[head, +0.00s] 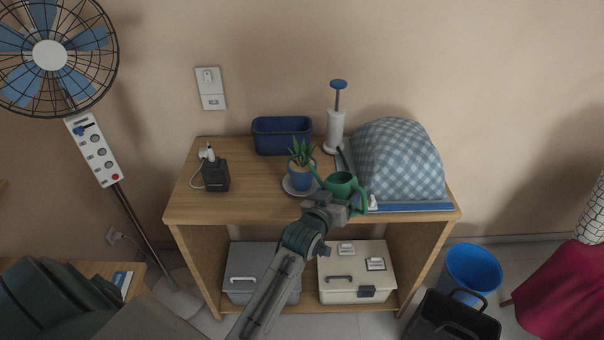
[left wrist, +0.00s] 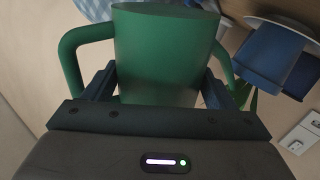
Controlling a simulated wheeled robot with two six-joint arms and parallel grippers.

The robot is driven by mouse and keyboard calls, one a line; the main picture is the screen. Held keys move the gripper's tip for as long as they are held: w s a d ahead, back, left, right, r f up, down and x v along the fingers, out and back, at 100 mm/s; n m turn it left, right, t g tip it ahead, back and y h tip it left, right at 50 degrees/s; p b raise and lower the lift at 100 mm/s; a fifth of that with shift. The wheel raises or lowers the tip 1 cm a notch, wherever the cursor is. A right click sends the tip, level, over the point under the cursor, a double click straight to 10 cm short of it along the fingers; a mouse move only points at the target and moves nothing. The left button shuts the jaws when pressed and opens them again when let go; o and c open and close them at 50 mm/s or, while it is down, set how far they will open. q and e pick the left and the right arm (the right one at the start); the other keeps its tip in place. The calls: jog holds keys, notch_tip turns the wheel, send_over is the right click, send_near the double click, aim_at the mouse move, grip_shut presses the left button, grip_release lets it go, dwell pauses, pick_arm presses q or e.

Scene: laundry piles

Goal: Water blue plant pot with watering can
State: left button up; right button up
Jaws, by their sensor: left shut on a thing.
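The green watering can (head: 341,183) is above the wooden shelf top, right beside the blue plant pot. Its spout points left toward the plant, and its handle is on the right. My left gripper (head: 347,202) is shut on the can's body; the can (left wrist: 165,50) fills the middle of the left wrist view between the fingers. The blue plant pot (head: 300,181) holds a spiky green plant and stands upright on a pale saucer (head: 289,188). The pot also shows at the right of the left wrist view (left wrist: 268,55). My right gripper is not in view.
A dark blue planter (head: 282,136) and a white pump sprayer (head: 336,128) stand behind. A checkered cloth-covered dome (head: 400,160) fills the right side. A black charger box (head: 215,175) stands left. The shelf top (head: 245,208) is bare at front left.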

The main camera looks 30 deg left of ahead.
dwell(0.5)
pick_arm(q)
jog(key=shift+r, duration=0.1)
jog(key=shift+r+n+p, duration=0.3)
jog(key=shift+r+p, duration=0.3)
jog(key=shift+p, duration=0.6)
jog(key=shift+f, duration=0.1)
jog(key=shift+r+n+p, duration=0.3)
jog(key=shift+r+p, duration=0.3)
jog(key=shift+p, duration=0.4)
jog(key=shift+r+g, duration=0.1)
jog(key=shift+g, duration=0.2)
